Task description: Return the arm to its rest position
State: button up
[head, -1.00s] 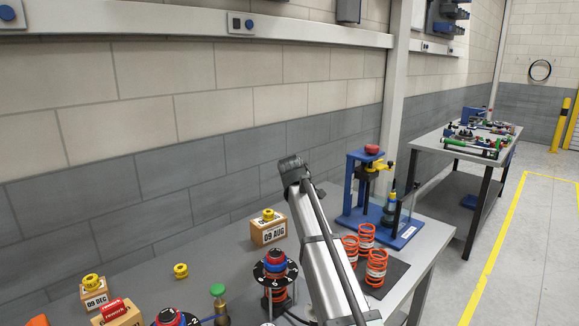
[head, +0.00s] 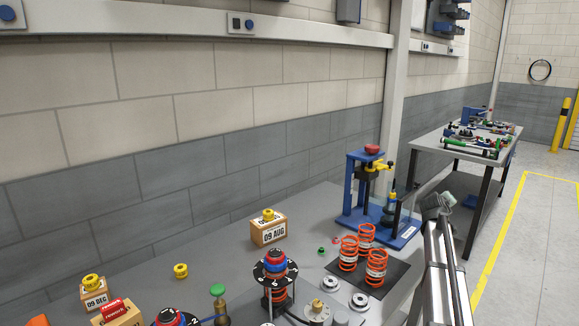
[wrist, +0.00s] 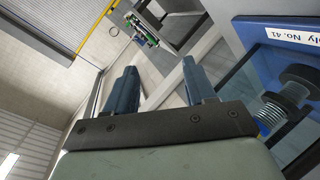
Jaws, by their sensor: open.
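My arm reaches up from the lower right in the head view, beyond the right edge of the near bench (head: 225,250). My gripper's fingers are hidden behind its wrist there. In the wrist view my gripper (wrist: 160,88) is open, its two dark blue fingers apart with nothing between them. The blue press stand (head: 352,190) stands just left of the arm's end in the head view. Part of it also shows at the right of the wrist view (wrist: 250,35).
Several orange springs (head: 376,267) stand on a dark mat. A black dial fixture (head: 274,270) and a wooden date block (head: 268,230) are further left. A second bench (head: 425,142) stands behind at the right. Open floor (head: 535,250) lies right of the arm.

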jog(key=s+d+f+m+g+y, duration=0.1)
jog(key=s+d+f+m, duration=0.2)
jog(key=f, duration=0.8)
jog(key=s+d+f+m+g, duration=0.1)
jog(key=s+d+f, duration=0.4)
jog(key=f, duration=0.7)
jog(key=s+a+f+g+y, duration=0.2)
jog(key=s+a+f, duration=0.4)
jog(key=a+f, duration=0.4)
jog(key=s+a+f+g+y, duration=0.1)
jog(key=s+a+f+g, duration=0.1)
jog(key=s+a+f, duration=0.75)
jog(key=s+a+f+g+y, duration=0.3)
jog(key=s+a+f+g, duration=0.2)
jog(key=s+a+f, duration=0.95)
jog(key=s+a+f+g, duration=0.1)
jog(key=s+a+g, duration=0.1)
jog(key=s, duration=0.7)
jog(key=s+a+f+g+y, duration=0.1)
jog(key=s+a+f+g, duration=0.1)
jog(key=s+a, duration=0.3)
jog(key=s+a+f+n+g+y, duration=0.1)
jog(key=s+a, duration=0.3)
jog(key=s, duration=0.9)
jog(key=shift+s+a+f+g, duration=0.15)
jog(key=shift+a+f+g, duration=0.1)
jog(key=shift+f+g, duration=0.4)
jog(key=shift+r, duration=0.1)
